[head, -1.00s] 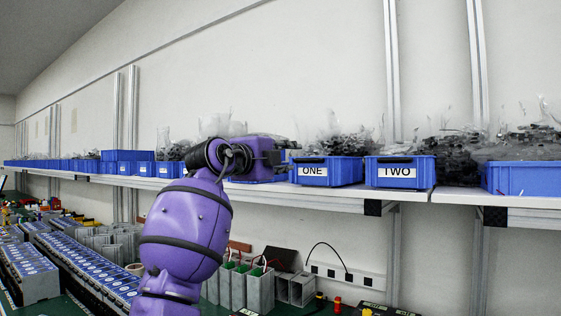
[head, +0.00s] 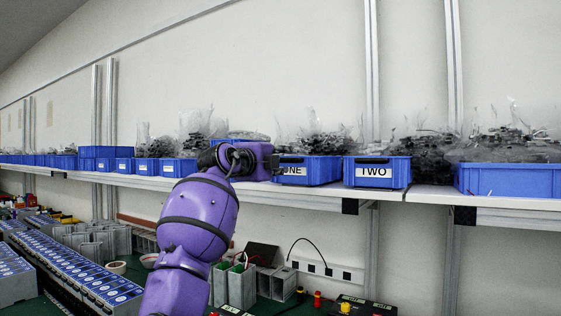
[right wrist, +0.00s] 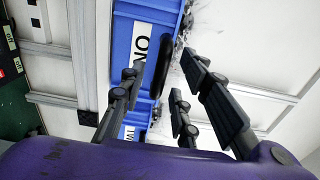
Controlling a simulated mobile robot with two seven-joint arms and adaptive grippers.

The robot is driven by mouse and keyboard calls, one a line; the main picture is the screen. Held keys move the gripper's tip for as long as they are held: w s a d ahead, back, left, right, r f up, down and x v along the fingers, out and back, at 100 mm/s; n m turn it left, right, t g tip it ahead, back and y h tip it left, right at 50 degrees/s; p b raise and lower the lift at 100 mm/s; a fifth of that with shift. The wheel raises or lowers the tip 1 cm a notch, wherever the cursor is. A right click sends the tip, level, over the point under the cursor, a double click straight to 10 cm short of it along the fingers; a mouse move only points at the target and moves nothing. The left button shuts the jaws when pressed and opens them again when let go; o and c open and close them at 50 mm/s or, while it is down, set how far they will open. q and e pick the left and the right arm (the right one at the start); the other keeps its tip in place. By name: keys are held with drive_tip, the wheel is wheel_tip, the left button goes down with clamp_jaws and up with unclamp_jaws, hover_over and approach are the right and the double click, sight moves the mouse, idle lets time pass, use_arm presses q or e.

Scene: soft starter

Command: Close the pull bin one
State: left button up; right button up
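Bin ONE (head: 322,171) is a blue bin with a white label, standing on the shelf, with clear bags of dark parts behind it. My right gripper (head: 272,162) is in front of its left end and covers the start of the label. In the right wrist view, bin ONE (right wrist: 122,60) shows side-on with its label beyond the fingers. My right gripper (right wrist: 166,90) is open there, its fingers spread with nothing between them. I cannot tell whether a finger touches the bin. My left gripper is not in view.
Blue bin TWO (head: 377,182) stands right of bin ONE. A wider blue bin (head: 510,180) is further right, and several blue bins line the shelf (head: 425,194) to the left. Below are a power strip (head: 325,270) and rows of boxed parts (head: 75,265).

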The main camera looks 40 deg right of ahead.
clamp_jaws()
drive_tip(key=shift+x, duration=1.75)
drive_tip(key=shift+o, duration=0.5)
unclamp_jaws()
drive_tip(key=shift+a, duration=0.15)
approach(283, 160)
drive_tip(key=shift+s+a, duration=0.1)
drive_tip(key=shift+a, duration=0.15)
